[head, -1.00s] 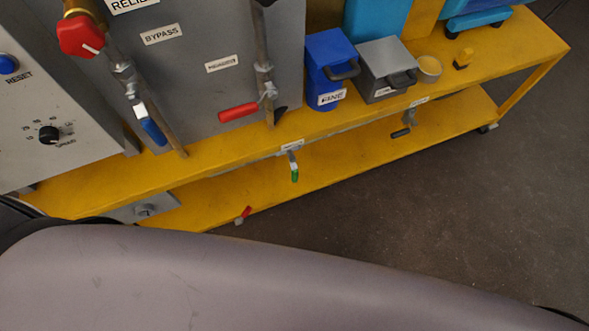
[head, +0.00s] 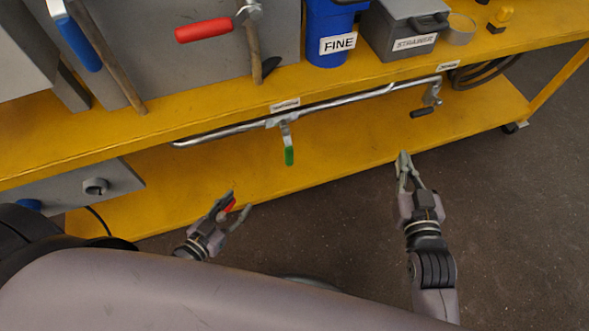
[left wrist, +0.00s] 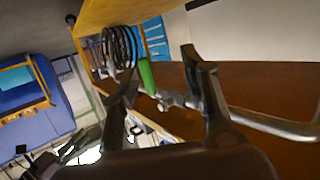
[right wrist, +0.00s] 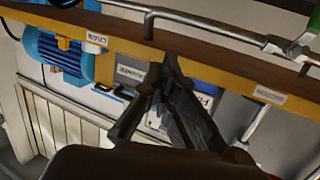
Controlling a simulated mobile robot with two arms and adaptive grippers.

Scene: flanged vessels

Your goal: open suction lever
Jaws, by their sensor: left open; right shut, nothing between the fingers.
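A lever with a green handle (head: 289,155) hangs from a valve on the grey pipe (head: 345,103) under the yellow bench top. The label (head: 285,104) above it is too small to read, so I cannot confirm it says suction. My left gripper (head: 237,203) is open and empty, below and left of the green handle. In the left wrist view the green handle (left wrist: 147,77) appears between the spread fingers, beyond them and apart. My right gripper (head: 404,162) is shut and empty, below a black-handled lever (head: 422,112). Part of the green handle shows in the right wrist view (right wrist: 315,22).
A red lever (head: 205,30) and a blue lever (head: 79,45) are above the bench top. Another red handle (head: 230,205) is partly hidden behind my left gripper. The FINE box (head: 331,35) and grey strainer box (head: 395,30) stand on top. Dark floor is clear at right.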

